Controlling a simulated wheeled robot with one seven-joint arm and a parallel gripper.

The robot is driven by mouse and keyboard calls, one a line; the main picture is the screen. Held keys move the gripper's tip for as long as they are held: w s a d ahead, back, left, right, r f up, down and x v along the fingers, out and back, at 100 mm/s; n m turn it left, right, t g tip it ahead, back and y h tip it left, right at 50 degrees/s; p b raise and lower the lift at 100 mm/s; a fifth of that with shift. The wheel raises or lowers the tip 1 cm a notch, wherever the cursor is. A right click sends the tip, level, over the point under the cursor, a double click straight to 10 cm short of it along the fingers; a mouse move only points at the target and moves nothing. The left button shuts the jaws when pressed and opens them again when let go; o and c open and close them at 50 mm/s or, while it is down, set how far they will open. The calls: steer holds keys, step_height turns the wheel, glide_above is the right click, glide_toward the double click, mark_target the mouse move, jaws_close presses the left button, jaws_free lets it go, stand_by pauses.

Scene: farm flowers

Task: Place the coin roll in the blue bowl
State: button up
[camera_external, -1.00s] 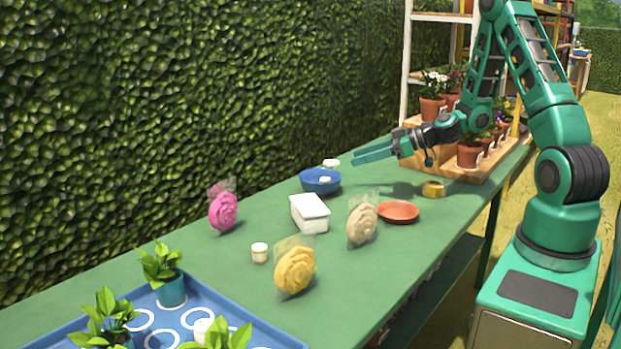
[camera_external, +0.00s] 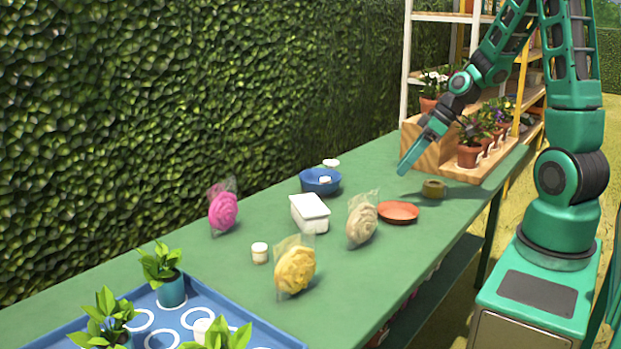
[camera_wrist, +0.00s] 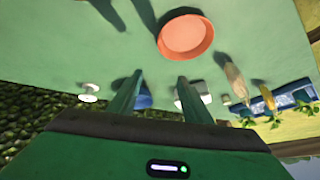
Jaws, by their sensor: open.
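The blue bowl (camera_external: 308,185) stands on the green table, with a small white piece (camera_external: 325,180) in it. I cannot tell for certain whether that piece is the coin roll. A similar white lidded cylinder (camera_external: 260,253) stands nearer on the table. My gripper (camera_external: 404,169) is open and empty, pointing down above the table to the right of the bowl and apart from it. In the wrist view both fingers (camera_wrist: 160,76) are spread with nothing between them. The bowl (camera_wrist: 145,102) is partly hidden by the left finger there.
Wrapped pink (camera_external: 223,212), cream (camera_external: 361,222) and yellow (camera_external: 295,270) flowers are around. A wooden planter stand (camera_external: 432,155) is behind the gripper.

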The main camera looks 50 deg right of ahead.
steer(key=s+d+r+m+g+h, duration=0.1)
steer(key=s+r+m+g, duration=0.1)
steer(key=s, duration=0.6)
steer(key=s+d+r+m+g+h, duration=0.1)
steer(key=s+r+m, duration=0.3)
steer(key=s, duration=0.5)
steer(key=s+d+r+m+g+h, duration=0.1)
steer(key=s+d+r+m+g, duration=0.1)
steer(key=s+m, duration=0.3)
steer(key=s+d+r, duration=0.1)
steer(key=s, duration=0.2)
steer(key=shift+s+r+g+h, duration=0.3)
steer(key=shift+s+r+h, duration=0.1)
